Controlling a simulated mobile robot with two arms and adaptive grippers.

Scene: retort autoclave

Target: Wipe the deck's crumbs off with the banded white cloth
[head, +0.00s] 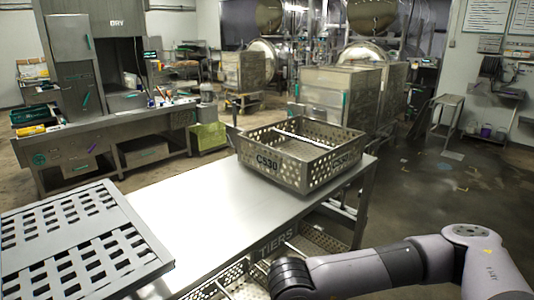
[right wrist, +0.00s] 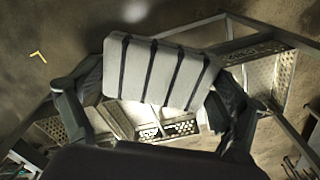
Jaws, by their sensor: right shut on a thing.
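The banded white cloth (right wrist: 155,72) shows in the right wrist view as a pale, folded pad with several dark stripes. My right gripper (right wrist: 158,98) is shut on it, with one dark finger at each side. The cloth is held above a lower rack and the floor. In the head view my right arm enters from the right and ends at the bottom edge; its gripper and the cloth are hidden there. A bright steel deck (head: 185,215) runs across the middle. I cannot make out crumbs on it. My left gripper is not in view.
A slotted grey tray (head: 75,245) is at the near left. Perforated racks (head: 318,240) sit below the deck by its front edge. The deck between tray and basket looks clear.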

